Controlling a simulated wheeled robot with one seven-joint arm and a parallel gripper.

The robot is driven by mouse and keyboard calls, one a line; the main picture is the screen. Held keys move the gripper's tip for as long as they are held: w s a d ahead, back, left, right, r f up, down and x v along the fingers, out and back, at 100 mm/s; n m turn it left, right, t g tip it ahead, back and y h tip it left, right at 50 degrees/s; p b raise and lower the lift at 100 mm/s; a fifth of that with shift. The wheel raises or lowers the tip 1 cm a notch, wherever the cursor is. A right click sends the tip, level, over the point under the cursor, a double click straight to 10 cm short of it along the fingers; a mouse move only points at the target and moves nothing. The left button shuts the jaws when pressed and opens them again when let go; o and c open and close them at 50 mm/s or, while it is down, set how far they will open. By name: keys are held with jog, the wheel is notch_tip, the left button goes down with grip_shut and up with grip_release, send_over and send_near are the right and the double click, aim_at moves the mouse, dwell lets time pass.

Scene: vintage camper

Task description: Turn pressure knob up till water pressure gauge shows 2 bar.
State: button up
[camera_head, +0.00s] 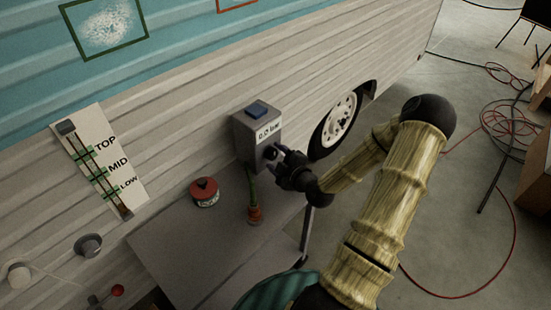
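A grey box (243,150) with a blue top button (257,109) stands against the camper wall, at the back of a small grey table. Its white pressure readout (268,130) shows a small value in bar; it seems to begin with 0, but the digits are too small to be sure. A dark round knob (270,152) sits on the box's front face, below the readout. My gripper (279,157) is right at the knob, with its fingers pointing toward it. I cannot tell whether the fingers touch or grip the knob.
The grey table (180,245) also holds a red-topped round can (204,192) and a small red-orange fitting (255,215) with a green hose below the box. A TOP/MID/LOW level gauge (98,163) is on the wall at left. A camper wheel (340,119) is behind my arm.

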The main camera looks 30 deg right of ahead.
jog(key=c, duration=0.9)
